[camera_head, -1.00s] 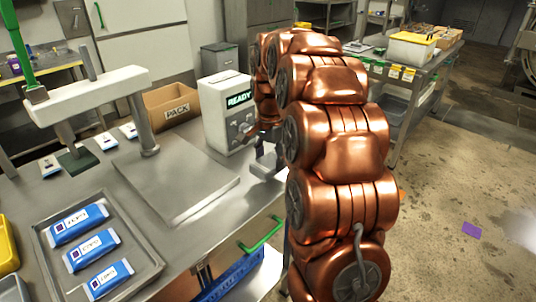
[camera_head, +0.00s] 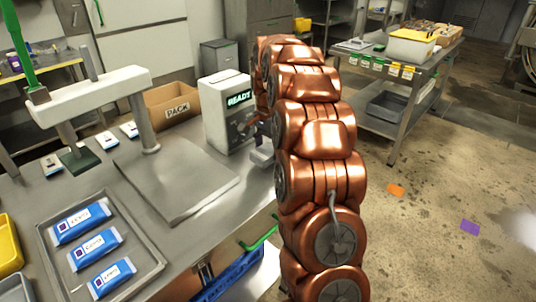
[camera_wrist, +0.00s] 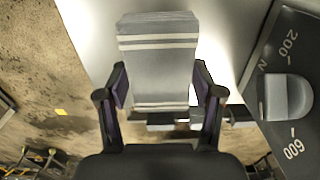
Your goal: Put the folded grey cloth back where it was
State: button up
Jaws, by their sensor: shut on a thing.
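The folded grey cloth (camera_wrist: 160,62), with pale stripes, is between the two dark fingers of my gripper (camera_wrist: 160,84) in the wrist view. The gripper is shut on it, and the cloth reaches past the fingertips. A bright, pale surface lies behind the cloth. I cannot tell whether the cloth touches it. In the head view my arm hides most of the gripper, beside the white READY box (camera_head: 228,112) near the table's right edge.
A steel plate (camera_head: 178,180) and a tray (camera_head: 152,272) with blue packets lie on the table (camera_head: 110,178). A PACK carton (camera_head: 172,102) stands behind. The wrist view shows a dark panel (camera_wrist: 300,45) with a grey knob (camera_wrist: 287,98) at right.

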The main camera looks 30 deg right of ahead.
aim_at(268, 149)
jog(key=shift+f, duration=1.35)
jog(key=shift+f, duration=0.2)
jog(key=o, duration=1.1)
jog(key=shift+r, duration=0.1)
notch_tip(268, 149, up, 12)
jog(key=shift+f+b, duration=0.1)
jog(key=shift+b, duration=0.3)
jog(key=shift+r, duration=0.2)
